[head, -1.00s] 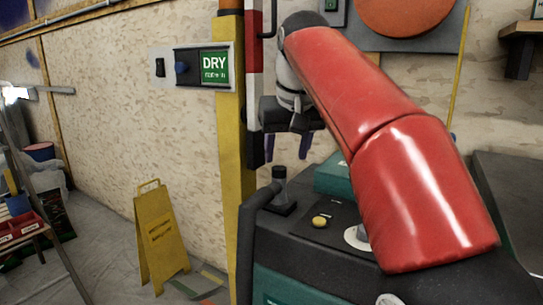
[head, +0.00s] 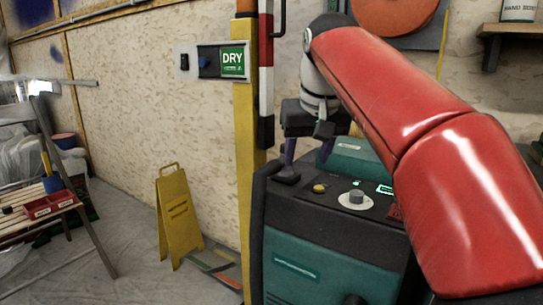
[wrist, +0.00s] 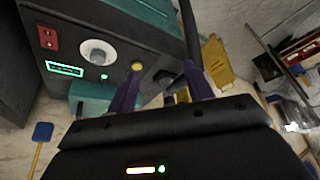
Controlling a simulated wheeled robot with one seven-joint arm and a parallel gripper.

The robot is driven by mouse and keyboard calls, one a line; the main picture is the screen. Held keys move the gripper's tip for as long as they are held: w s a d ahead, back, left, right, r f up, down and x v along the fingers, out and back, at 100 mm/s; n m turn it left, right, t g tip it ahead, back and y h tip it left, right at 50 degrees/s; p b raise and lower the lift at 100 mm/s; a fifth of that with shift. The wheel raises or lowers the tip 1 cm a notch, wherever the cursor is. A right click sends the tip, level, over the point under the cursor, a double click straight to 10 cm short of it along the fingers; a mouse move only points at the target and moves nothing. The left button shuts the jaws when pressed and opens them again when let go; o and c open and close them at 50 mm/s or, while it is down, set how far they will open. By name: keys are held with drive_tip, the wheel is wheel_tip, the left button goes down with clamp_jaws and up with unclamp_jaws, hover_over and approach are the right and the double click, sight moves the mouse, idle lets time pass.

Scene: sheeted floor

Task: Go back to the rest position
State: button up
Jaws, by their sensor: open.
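My red arm reaches in from the right of the head view. My gripper (head: 306,157) hangs at its end above the back left part of a dark and green machine (head: 335,236). The purple fingers are apart and nothing shows between them. In the wrist view my gripper (wrist: 162,88) also shows its two fingers spread, with the machine's panel beyond. One finger overlaps the black stub on the machine's corner in the head view; I cannot tell whether they touch.
The machine's top has a yellow button (head: 319,188), a grey knob (head: 356,197) and a lit green display (head: 385,189). A yellow post (head: 246,150) stands left of it. A yellow floor sign (head: 178,215) stands on the sheeted floor. Open floor lies left of the sign.

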drive_tip(key=s+d+f+m, duration=0.1)
drive_tip(key=s+d+f, duration=0.3)
drive_tip(key=s+f, duration=0.7)
drive_tip(key=s+d+f+m+t, duration=0.1)
drive_tip(key=s+d+f, duration=0.3)
drive_tip(key=s+f, duration=0.7)
wheel_tip(320, 180, down, 3)
drive_tip(key=shift+d+r+h, duration=0.1)
drive_tip(key=shift+d+h, duration=0.25)
drive_tip(key=shift+h, duration=0.05)
